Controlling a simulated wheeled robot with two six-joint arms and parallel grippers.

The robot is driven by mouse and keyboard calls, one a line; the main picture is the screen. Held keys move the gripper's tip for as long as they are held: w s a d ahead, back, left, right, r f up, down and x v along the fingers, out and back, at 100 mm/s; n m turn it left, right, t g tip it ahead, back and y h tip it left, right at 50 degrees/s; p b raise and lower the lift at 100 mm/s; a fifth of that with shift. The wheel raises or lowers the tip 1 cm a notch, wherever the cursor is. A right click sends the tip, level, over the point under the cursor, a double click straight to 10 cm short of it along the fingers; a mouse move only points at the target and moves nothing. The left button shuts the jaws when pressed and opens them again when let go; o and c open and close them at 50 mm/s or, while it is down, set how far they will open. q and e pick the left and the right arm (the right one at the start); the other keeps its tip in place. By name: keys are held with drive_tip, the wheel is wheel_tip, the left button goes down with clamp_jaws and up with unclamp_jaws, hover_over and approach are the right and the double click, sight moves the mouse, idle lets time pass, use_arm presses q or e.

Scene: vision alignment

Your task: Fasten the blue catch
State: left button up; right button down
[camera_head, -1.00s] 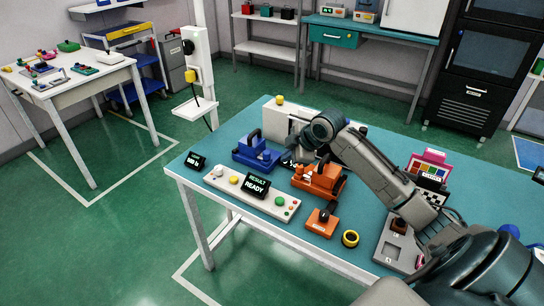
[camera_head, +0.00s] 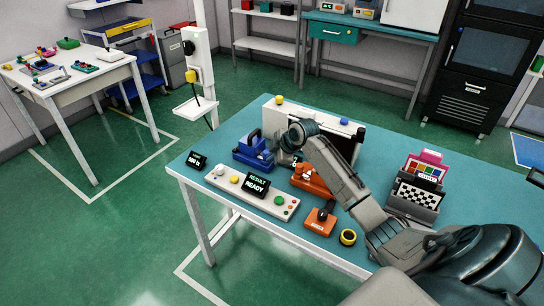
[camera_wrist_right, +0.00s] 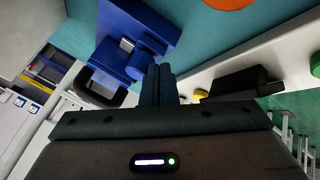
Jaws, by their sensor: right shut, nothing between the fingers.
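The blue catch (camera_head: 247,150) stands on the teal table, to the left of the orange device. It has a blue body with a dark handle, partly hidden by my arm in the head view. In the right wrist view the blue catch (camera_wrist_right: 135,42) shows at upper left, close beyond the fingers. My right gripper (camera_wrist_right: 158,72) is shut and empty, its fingertips close to a rounded blue part of the catch. I cannot tell whether they touch. In the head view the right gripper (camera_head: 271,153) is at the catch's right side. My left gripper is not in view.
A white control panel (camera_head: 225,184) with buttons and a "READY" display (camera_head: 257,185) lies in front. An orange device (camera_head: 308,180) is to the right of the catch, partly behind my arm. A white box (camera_head: 275,115) stands behind.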

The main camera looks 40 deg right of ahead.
drive_tip(key=d, duration=0.1)
drive_tip(key=w+d+b, duration=0.1)
drive_tip(key=shift+d, duration=0.3)
drive_tip(key=shift+w+d, duration=0.2)
drive_tip(key=shift+d, duration=0.1)
